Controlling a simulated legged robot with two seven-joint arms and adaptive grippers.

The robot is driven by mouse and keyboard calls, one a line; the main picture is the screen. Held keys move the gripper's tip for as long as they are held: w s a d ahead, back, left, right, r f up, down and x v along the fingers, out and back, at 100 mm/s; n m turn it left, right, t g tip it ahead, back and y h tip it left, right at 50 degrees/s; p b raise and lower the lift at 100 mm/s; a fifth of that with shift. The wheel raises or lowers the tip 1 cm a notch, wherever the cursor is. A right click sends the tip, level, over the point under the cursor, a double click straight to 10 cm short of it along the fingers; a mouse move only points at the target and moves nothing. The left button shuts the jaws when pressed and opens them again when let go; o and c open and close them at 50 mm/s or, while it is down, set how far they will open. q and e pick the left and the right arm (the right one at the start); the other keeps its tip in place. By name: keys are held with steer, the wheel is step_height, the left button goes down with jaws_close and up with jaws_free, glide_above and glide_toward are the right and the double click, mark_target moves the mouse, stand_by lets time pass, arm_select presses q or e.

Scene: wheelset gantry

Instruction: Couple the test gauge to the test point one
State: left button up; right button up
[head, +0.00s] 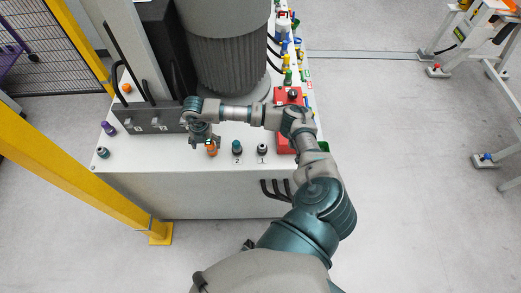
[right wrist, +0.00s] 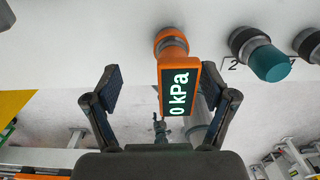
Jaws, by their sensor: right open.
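The test gauge (head: 211,150) is orange and stands on the white bench top near its front edge. In the right wrist view the gauge (right wrist: 178,90) shows a dark display reading 0 kPa. Test point one (head: 262,149), a dark fitting beside the label 1, is to the right, past a teal-capped fitting (head: 237,148) labelled 2. My right gripper (head: 204,138) is at the gauge. In the right wrist view its open fingers (right wrist: 168,92) are on either side of the gauge, with gaps visible. My left gripper is out of view.
A large dark ribbed cylinder (head: 229,62) stands behind my arm. A red box (head: 288,98) and several coloured fittings line the bench's right side. A purple-topped fitting (head: 108,128) is at the left. A yellow post (head: 75,165) crosses in front of the left corner.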

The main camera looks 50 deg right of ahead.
steer(key=shift+d, duration=0.35)
steer(key=shift+d+f, duration=0.15)
steer(key=shift+d, duration=0.4)
steer(key=shift+s, duration=0.1)
steer(key=shift+a, duration=0.5)
steer(key=c, duration=0.8)
steer(key=shift+s+d, duration=0.1)
steer(key=shift+d, duration=0.15)
steer(key=c, duration=0.7)
steer(key=shift+d, duration=0.1)
jaws_close()
steer(key=shift+w+r+p, duration=0.2)
steer(key=shift+r+p, duration=0.35)
steer(key=shift+r, duration=0.1)
steer(key=shift+s+r+p, duration=0.15)
steer(key=shift+r+p, duration=1.8)
steer(key=shift+r, duration=0.5)
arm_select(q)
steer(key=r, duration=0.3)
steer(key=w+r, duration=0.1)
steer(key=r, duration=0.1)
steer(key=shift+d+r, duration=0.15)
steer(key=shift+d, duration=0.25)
